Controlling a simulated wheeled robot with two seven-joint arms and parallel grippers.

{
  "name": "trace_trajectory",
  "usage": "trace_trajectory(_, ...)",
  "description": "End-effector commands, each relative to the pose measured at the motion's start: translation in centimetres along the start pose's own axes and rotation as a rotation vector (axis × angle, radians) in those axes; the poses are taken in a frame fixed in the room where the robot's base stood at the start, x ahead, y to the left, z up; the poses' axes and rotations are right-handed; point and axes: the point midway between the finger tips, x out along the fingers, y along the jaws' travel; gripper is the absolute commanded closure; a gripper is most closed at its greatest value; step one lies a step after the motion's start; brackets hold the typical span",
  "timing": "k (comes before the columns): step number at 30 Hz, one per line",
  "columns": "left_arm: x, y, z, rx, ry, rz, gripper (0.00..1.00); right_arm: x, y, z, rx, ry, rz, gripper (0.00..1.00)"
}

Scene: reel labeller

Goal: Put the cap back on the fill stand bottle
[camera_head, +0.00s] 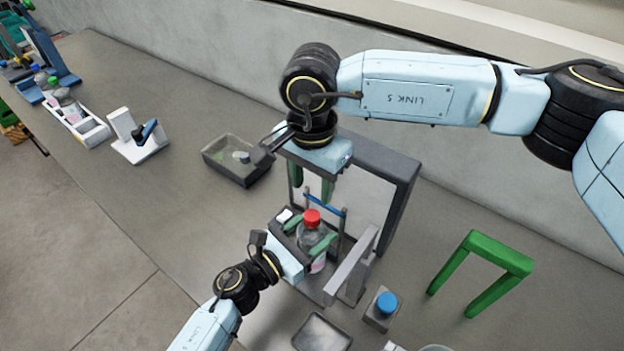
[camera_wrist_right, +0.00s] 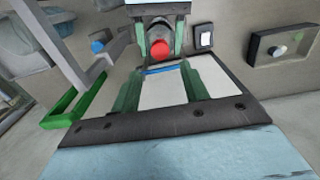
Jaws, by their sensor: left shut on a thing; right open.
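A clear bottle (camera_head: 312,238) with a red cap (camera_head: 312,217) on its top stands upright by the dark-framed fill stand (camera_head: 397,180). I cannot tell how tightly the cap sits. My left gripper (camera_head: 309,234) is shut on the bottle, its green fingers on either side below the cap. My right gripper (camera_head: 312,184) is open and empty, above and behind the bottle, fingers pointing down. In the right wrist view the red cap (camera_wrist_right: 160,48) shows beyond my right fingers (camera_wrist_right: 160,88), between the left gripper's fingers. The bottle's lower part is partly hidden.
A blue-capped item (camera_head: 387,303) sits in a small grey holder at front right. A green arch (camera_head: 484,262) stands further right. A grey bin (camera_head: 236,160) is left of the stand. A grey upright plate (camera_head: 352,265) stands close right of the bottle. The bench's left middle is clear.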

Motion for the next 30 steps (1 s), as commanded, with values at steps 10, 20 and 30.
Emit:
trace_trajectory(10, 0.0, 0.0, -0.1, 0.0, 0.002, 0.0, 1.0, 0.1, 0.0, 0.0, -0.007, 0.0, 0.0, 0.55)
trace_trajectory(20, 0.0, 0.0, -0.1, 0.0, 0.002, 0.0, 1.0, 4.0, 0.1, 0.1, -0.006, -0.002, 0.004, 0.55)
trace_trajectory(30, 0.0, 0.0, -0.1, 0.0, 0.002, 0.0, 1.0, 7.8, 0.0, 0.0, -0.004, 0.0, 0.001, 0.55)
